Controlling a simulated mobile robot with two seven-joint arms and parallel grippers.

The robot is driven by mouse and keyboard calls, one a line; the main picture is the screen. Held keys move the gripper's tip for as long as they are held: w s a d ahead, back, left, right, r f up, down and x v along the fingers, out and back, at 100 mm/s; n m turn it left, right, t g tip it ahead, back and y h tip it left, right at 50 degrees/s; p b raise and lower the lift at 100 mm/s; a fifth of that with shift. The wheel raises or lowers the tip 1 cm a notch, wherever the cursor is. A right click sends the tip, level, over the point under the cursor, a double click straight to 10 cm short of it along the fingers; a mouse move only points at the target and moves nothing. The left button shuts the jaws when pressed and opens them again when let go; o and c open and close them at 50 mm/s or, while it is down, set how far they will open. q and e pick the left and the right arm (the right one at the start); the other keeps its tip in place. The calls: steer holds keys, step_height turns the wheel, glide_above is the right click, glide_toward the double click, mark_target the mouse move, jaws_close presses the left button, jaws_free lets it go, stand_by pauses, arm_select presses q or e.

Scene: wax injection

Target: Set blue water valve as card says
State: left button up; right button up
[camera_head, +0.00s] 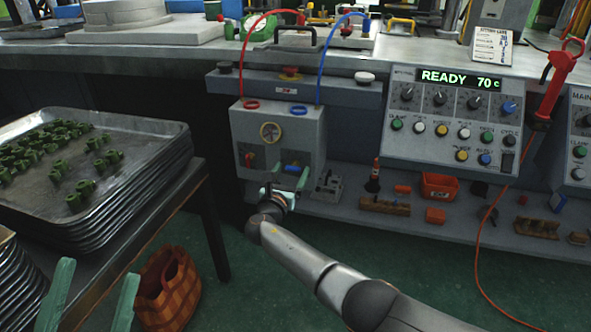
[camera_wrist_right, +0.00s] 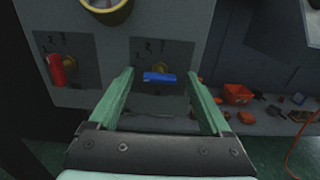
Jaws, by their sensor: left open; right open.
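The blue water valve (camera_wrist_right: 159,78) is a blue lever on a dark plate with small number marks, on the front of a grey box (camera_head: 308,136). Its lever lies about horizontal in the right wrist view. My right gripper (camera_wrist_right: 161,76) is open, and the lever shows between its green fingertips; I cannot tell whether they touch it. In the head view my right gripper (camera_head: 287,189) is just below the blue lever (camera_head: 291,169). A red-handled valve (camera_wrist_right: 57,70) sits to the left, its handle upright. The card (camera_head: 493,46) stands at upper right, its text too small to read. My left gripper (camera_head: 92,292) is open and empty at lower left.
A control panel (camera_head: 455,122) reading READY 70 c stands right of the box. Red and blue hoses (camera_head: 323,55) rise from the box. Stacked trays (camera_head: 150,135) with green parts stand left. A lower shelf (camera_head: 340,210) holds red bins and tools.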

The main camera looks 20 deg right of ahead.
steer(key=shift+w, duration=0.15)
jaws_close()
stand_by(0.8)
